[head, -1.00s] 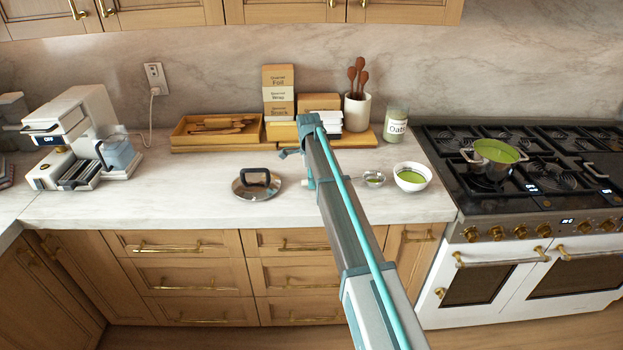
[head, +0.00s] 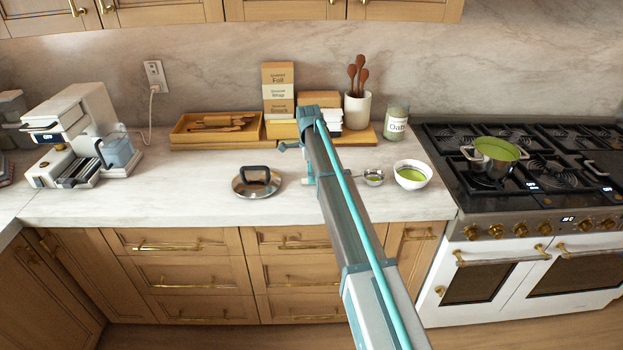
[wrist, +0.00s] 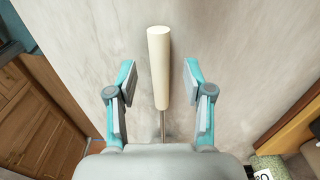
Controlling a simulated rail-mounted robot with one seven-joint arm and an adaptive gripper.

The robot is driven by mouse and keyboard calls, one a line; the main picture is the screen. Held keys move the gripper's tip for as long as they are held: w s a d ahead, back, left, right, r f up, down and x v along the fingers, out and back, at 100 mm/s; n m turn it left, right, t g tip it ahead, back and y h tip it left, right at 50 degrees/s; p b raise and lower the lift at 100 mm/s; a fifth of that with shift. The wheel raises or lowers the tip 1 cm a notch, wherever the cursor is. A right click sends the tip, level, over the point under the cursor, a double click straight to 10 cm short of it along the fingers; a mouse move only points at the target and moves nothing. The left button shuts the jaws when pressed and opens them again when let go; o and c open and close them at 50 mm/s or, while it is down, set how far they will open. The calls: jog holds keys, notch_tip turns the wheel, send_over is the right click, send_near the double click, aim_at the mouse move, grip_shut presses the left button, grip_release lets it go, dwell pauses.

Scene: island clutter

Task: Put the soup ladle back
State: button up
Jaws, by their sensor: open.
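The soup ladle's bowl (head: 373,177) shows in the head view on the counter, with green soup in it, just left of a white soup bowl (head: 412,175). In the wrist view the ladle's cream handle (wrist: 158,60) lies between the two fingers of my gripper (wrist: 159,72). The fingers are open, with a gap on both sides of the handle. The thin metal shaft runs down behind the gripper body. A steel pot (head: 492,162) of green soup stands on the stove.
A lid (head: 243,189) with a black handle lies left of my arm. Behind are a wooden tray (head: 180,140), box stack (head: 278,85), utensil crock (head: 357,110) and oats jar (head: 396,125). A coffee machine (head: 75,120) stands left. Counter between it and the lid is clear.

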notch_tip(320, 180, up, 10)
jog(key=b, duration=0.2)
jog(key=shift+a+r, duration=0.15)
jog(key=shift+a, duration=0.05)
